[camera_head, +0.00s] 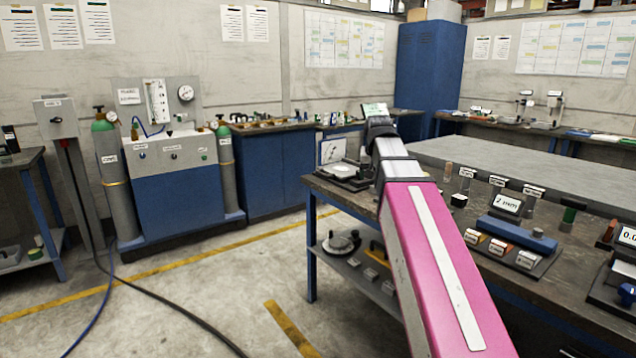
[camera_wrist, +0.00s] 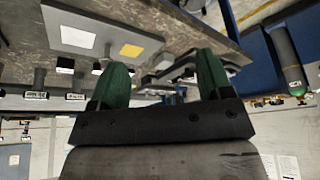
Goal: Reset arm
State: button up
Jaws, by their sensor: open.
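My pink arm reaches forward across the head view from the lower right, over the left part of the dark workbench (camera_head: 465,195). Its dark wrist is at the far end, and my gripper's fingers are hidden behind it there. In the wrist view, my gripper (camera_wrist: 162,80) shows two green fingers set wide apart with nothing held between them. The wrist picture is upside down. Dark low devices on a bench show beyond and between the fingertips, apart from them as far as I can tell.
A dark device with a round light plate (camera_head: 343,170) stands on the bench's left end, near my wrist. A blue block (camera_head: 517,234), a display (camera_head: 507,204) and small labelled blocks (camera_head: 500,247) lie right of my arm. A blue cabinet (camera_head: 428,75) stands behind. Floor at left is open, crossed by cables.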

jog(key=s+f+g, duration=0.1)
jog(key=s+f, duration=0.4)
jog(key=f, duration=0.8)
jog(key=s+f+n+g, duration=0.1)
jog(key=s+f, duration=0.5)
jog(key=f, duration=0.8)
jog(key=s+f+n+g, duration=0.1)
jog(key=s+f, duration=0.5)
jog(key=f, duration=0.8)
jog(key=shift+d+f+g+y, duration=0.25)
jog(key=shift+d+g+y, duration=0.15)
jog(key=shift+g, duration=0.4)
